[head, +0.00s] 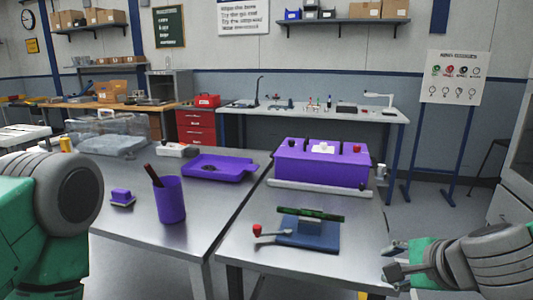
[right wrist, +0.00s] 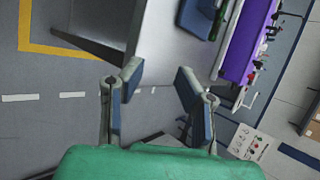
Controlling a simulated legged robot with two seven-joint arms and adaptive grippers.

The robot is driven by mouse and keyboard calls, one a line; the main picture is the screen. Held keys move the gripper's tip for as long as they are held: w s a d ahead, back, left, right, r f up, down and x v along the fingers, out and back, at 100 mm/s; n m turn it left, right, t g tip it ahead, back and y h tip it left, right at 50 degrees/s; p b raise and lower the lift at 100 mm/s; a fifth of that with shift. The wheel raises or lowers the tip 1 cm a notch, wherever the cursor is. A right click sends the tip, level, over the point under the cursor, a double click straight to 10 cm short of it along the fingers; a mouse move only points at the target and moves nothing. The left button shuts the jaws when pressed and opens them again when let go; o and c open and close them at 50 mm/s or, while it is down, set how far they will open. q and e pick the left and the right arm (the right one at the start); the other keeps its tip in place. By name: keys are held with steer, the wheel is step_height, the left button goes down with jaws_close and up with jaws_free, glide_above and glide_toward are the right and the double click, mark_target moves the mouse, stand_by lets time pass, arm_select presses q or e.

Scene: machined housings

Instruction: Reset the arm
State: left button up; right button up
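My right gripper (head: 392,261) is at the lower right in the head view, beside the right edge of the metal table. In the right wrist view the right gripper (right wrist: 160,88) has its two fingers spread apart with nothing between them; floor shows beyond. My left arm fills the lower left of the head view, but its gripper is out of frame. A purple housing (head: 320,163) stands on the right table (head: 235,245). In front of it is a blue fixture (head: 308,236) with a green bar (head: 311,214) on top and a red-knobbed lever (head: 258,231).
A purple cup (head: 171,203) holding a dark tool, a small purple block (head: 121,196), a purple tray (head: 219,167) and a clear bin (head: 105,135) sit on the left table (head: 130,228). A workbench (head: 312,112) stands behind. Floor right of the table is open.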

steer(key=s+f+n+g, duration=0.1)
steer(key=s+f+n, duration=0.2)
steer(key=f, duration=0.3)
steer(key=s+f+n+g+h, duration=0.1)
steer(key=s+f+n+g, duration=0.15)
steer(key=f, duration=0.35)
steer(key=s+f+n, duration=0.3)
steer(key=f, duration=0.3)
steer(key=s+d+f+n+g, duration=0.2)
steer(key=s+f+n, duration=0.3)
steer(key=s, duration=0.3)
steer(key=s+d+f+n+g+h, duration=0.1)
steer(key=s+d+f+n+g, duration=0.1)
steer(key=s+f+n, duration=0.3)
steer(key=s+f+g, duration=0.1)
steer(key=s, duration=0.2)
steer(key=shift+s+d+n+h, duration=0.3)
steer(key=shift+s+d+n, duration=0.05)
steer(key=shift+s+d, duration=0.05)
steer(key=shift+d+f, duration=0.1)
steer(key=shift+f, duration=0.05)
steer(key=shift+w+a, duration=0.1)
steer(key=shift+a, duration=0.1)
